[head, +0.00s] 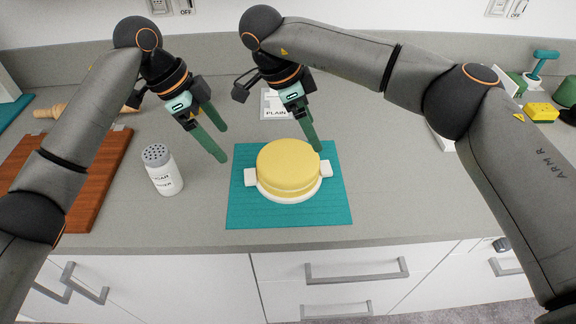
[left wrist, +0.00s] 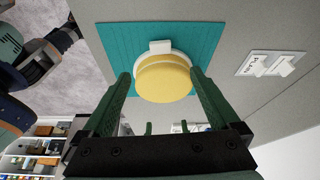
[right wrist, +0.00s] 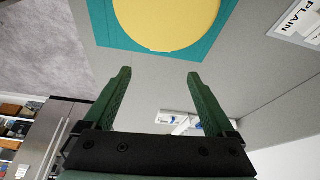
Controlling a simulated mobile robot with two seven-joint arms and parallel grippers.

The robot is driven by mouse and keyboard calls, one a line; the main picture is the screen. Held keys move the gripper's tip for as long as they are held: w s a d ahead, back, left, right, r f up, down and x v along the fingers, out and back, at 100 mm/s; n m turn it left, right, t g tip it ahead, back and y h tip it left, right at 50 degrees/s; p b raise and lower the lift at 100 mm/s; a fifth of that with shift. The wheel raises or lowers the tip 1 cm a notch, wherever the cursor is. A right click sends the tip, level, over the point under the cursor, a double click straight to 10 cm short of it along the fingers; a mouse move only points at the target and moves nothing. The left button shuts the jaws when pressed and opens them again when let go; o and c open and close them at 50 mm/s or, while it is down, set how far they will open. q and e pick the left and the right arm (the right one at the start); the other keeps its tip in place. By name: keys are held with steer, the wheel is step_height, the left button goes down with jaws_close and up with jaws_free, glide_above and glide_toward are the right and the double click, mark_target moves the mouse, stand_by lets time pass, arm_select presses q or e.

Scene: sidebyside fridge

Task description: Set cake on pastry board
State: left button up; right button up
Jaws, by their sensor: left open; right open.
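A round yellow cake (head: 288,166) sits on a white stand with two block-shaped handles (head: 250,177). The stand rests on a flat teal board (head: 290,212) near the counter's front edge. The cake also shows in the left wrist view (left wrist: 163,78) and the right wrist view (right wrist: 165,22). My left gripper (head: 222,143) is open and empty, above the counter to the left of the cake. My right gripper (head: 316,146) is open and empty, close above the cake's back right side in the head view. Neither gripper visibly holds a handle.
A brown wooden board (head: 92,190) lies at the left, with a rolling pin (head: 50,112) behind it. A grey-topped white shaker (head: 161,170) stands between the boards. A "PLAIN" label card (head: 274,105) is behind the cake. A yellow sponge (head: 541,112) is at the far right.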

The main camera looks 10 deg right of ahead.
mark_target(253, 175)
arm_select(q)
steer(key=x, duration=1.2)
steer(key=shift+d+f, duration=0.1)
steer(key=shift+f, duration=0.15)
arm_select(e)
steer(key=x, duration=1.2)
steer(key=shift+w+f, duration=0.1)
steer(key=shift+f, duration=0.15)
arm_select(q)
steer(key=c, duration=1.5)
arm_select(e)
jaws_close()
arm_select(q)
jaws_close()
steer(key=shift+d+r, duration=0.15)
